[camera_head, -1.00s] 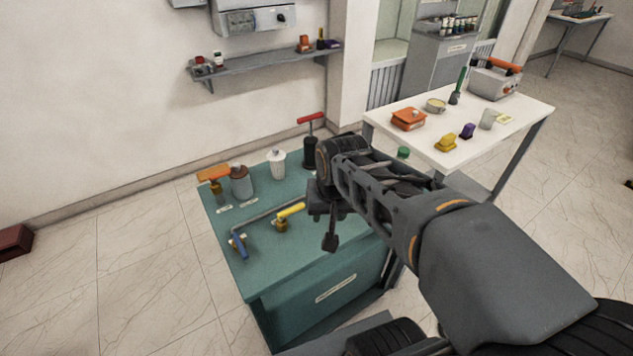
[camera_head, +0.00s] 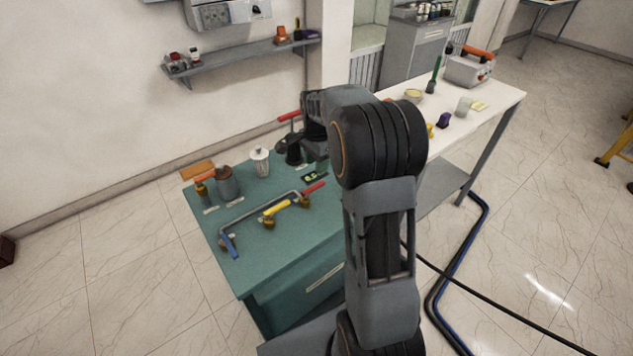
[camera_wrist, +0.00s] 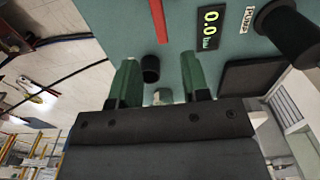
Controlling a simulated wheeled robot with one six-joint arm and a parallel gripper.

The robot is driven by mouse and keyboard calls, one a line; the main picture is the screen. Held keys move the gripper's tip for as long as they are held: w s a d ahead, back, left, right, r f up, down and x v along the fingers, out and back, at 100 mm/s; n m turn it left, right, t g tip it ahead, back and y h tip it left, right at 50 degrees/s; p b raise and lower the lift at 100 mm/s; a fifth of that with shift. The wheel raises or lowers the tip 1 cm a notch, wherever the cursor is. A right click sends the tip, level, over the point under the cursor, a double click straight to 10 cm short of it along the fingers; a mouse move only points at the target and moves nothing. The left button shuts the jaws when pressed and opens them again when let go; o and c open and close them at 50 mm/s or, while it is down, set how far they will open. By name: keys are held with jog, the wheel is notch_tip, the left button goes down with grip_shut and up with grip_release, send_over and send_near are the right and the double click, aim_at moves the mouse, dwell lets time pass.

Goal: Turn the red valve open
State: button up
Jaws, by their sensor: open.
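The red valve (camera_head: 313,188) is on the right end of a grey pipe on the green bench, with its red lever pointing right and a brass body. In the wrist view a red bar, apparently its lever (camera_wrist: 158,20), enters from the top edge, beyond the fingertips and between their lines. My gripper (camera_wrist: 158,62) is open and empty, its two green fingers apart. The lever is not between the fingers. A short black cylinder (camera_wrist: 150,68) shows between the fingers. In the head view my arm largely hides the gripper.
The green bench (camera_head: 285,240) also carries a yellow valve (camera_head: 276,208), a blue valve (camera_head: 229,244), canisters and a black pump with a red handle (camera_head: 289,116). A digital display (camera_wrist: 210,27) reads 0.0. A white table (camera_head: 460,142) stands right.

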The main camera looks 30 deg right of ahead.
aim_at(317, 185)
notch_tip(317, 185, down, 9)
jog(key=shift+r+p, duration=0.2)
jog(key=shift+p, duration=0.15)
jog(key=shift+c, duration=0.2)
grip_shut()
dwell(0.4)
